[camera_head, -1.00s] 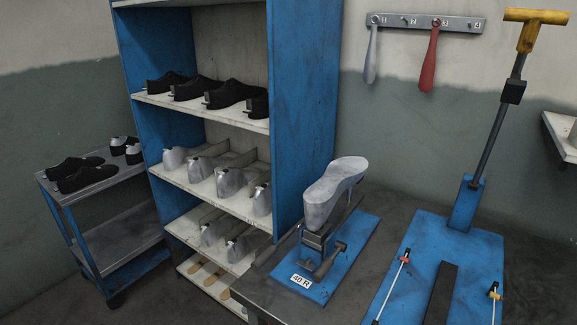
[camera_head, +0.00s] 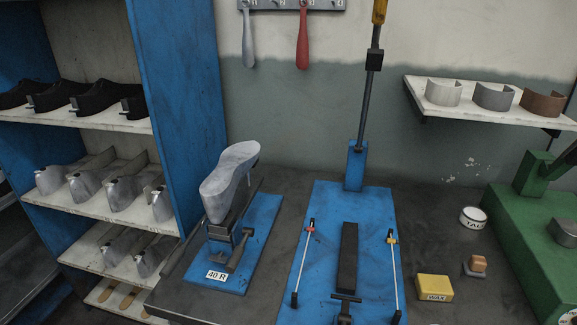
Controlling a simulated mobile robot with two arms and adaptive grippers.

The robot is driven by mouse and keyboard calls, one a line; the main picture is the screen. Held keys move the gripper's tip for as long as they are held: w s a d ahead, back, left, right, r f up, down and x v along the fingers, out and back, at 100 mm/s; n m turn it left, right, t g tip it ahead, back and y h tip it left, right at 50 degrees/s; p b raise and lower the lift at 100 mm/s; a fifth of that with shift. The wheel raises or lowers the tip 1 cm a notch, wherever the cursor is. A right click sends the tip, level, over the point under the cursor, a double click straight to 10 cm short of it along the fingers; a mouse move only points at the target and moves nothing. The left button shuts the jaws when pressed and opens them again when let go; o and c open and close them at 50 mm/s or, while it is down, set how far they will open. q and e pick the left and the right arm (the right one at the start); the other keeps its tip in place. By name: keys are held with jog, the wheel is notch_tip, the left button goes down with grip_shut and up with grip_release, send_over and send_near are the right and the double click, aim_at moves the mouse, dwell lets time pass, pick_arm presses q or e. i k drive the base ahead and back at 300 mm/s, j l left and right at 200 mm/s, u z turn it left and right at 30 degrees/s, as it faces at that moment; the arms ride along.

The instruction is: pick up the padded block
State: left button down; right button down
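A small block with a tan-orange top on a grey base (camera_head: 476,266) sits on the dark bench top at the right. It looks like the padded block, but it is too small to make out any padding. It stands between a yellow block marked WAX (camera_head: 434,288) and a green machine (camera_head: 537,255), apart from both. Neither of my grippers is in view.
A round white tin (camera_head: 472,218) stands behind the small block. A blue plate with a tall lever (camera_head: 372,210) and a blue stand holding a grey foot form (camera_head: 230,182) are to the left. A wall shelf (camera_head: 490,110) hangs above.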

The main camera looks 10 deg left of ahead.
aim_at(475, 266)
jog(key=k+l+u, duration=0.25)
jog(key=l, duration=0.25)
jog(key=k+l+u, duration=0.15)
jog(key=l+u, duration=0.15)
jog(key=l, duration=0.15)
jog(key=k+l+u, duration=0.25)
jog(key=l, duration=0.15)
